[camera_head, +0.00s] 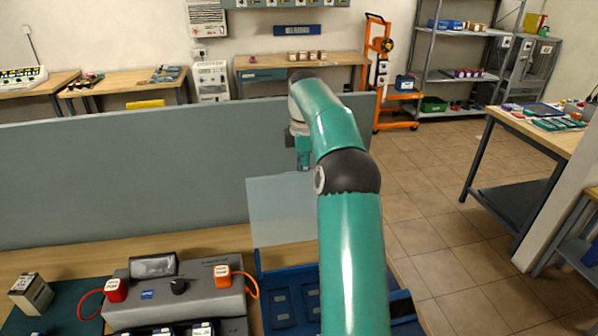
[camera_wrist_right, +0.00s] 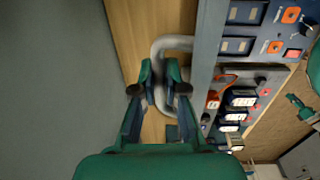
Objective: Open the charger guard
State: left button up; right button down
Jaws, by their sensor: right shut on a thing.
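A pale see-through panel (camera_head: 278,209), which looks like the charger guard, stands steeply raised at the back of a blue unit (camera_head: 283,296) on the bench. My right gripper (camera_head: 304,167) is at the panel's upper edge, with its arm covering part of the panel and unit. In the right wrist view my right gripper (camera_wrist_right: 164,72) is shut on a grey looped handle (camera_wrist_right: 176,43), and the fingers hide part of the loop. My left gripper is not in view.
A grey partition (camera_head: 130,170) rises close behind the bench. A grey charger (camera_head: 175,295) with red (camera_head: 115,290) and orange (camera_head: 222,276) connectors sits left of the blue unit. A small box (camera_head: 31,294) stands at far left. Open floor lies to the right.

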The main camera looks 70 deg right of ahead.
jog(key=shift+d+r, duration=0.1)
jog(key=shift+d, duration=0.1)
jog(key=c, duration=1.2)
grip_release()
jog(key=shift+w, duration=0.1)
jog(key=shift+a, duration=0.15)
